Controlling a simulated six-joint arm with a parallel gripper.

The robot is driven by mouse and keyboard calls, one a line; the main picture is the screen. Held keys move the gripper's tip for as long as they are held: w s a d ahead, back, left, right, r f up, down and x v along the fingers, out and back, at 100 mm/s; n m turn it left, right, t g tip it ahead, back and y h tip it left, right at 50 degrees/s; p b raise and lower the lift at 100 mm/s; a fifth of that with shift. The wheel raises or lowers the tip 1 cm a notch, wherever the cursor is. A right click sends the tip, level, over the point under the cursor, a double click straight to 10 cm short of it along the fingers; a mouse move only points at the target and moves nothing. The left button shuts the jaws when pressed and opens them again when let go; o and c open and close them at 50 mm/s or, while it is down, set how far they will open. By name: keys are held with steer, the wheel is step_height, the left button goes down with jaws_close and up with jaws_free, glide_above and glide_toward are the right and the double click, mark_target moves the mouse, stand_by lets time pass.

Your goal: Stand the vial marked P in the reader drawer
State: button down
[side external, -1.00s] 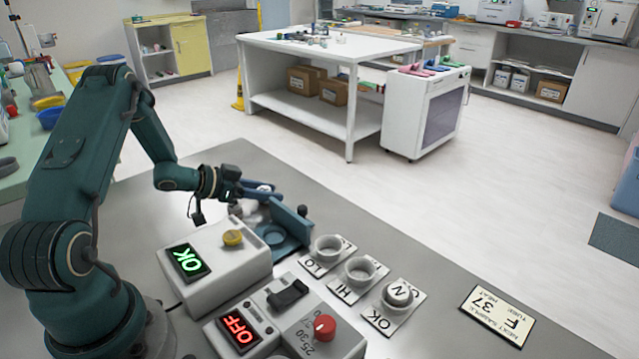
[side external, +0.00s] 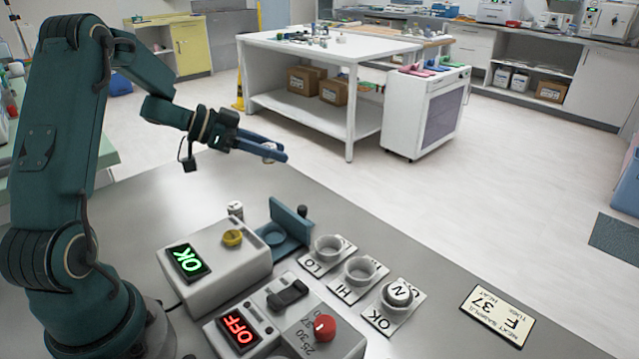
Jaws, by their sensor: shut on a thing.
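My gripper (side external: 276,152) is raised above the grey bench and shut on a small whitish vial (side external: 268,147). The jaws cover most of it, so its mark cannot be read. The blue reader drawer (side external: 290,240) sticks out from the white reader box (side external: 225,268), with a round well and an upright plate at its end. The well looks empty. My gripper is above and behind the drawer, clear of it. Another small vial (side external: 235,208) stands behind the reader box; its mark is not legible. No letter P is readable.
The reader shows a green OK beside a yellow button (side external: 232,238). Ring holders marked LO (side external: 328,247) and HI (side external: 361,271) look empty. A vial marked N (side external: 400,292) sits in the OK holder. A unit showing OFF (side external: 242,335) and a card (side external: 497,315) lie in front.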

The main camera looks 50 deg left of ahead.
steer(key=s+d+m+g+h, duration=0.2)
steer(key=d+m+g+h, duration=0.1)
steer(key=d+m+h, duration=0.15)
steer(key=m+g+h, duration=0.2)
steer(key=m+g, duration=0.5)
glide_above(276, 240)
step_height(276, 240, down, 5)
steer(key=shift+r, duration=0.1)
steer(key=shift+f, duration=2.55)
steer(key=shift+f, duration=0.6)
steer(key=c, duration=0.8)
jaws_free()
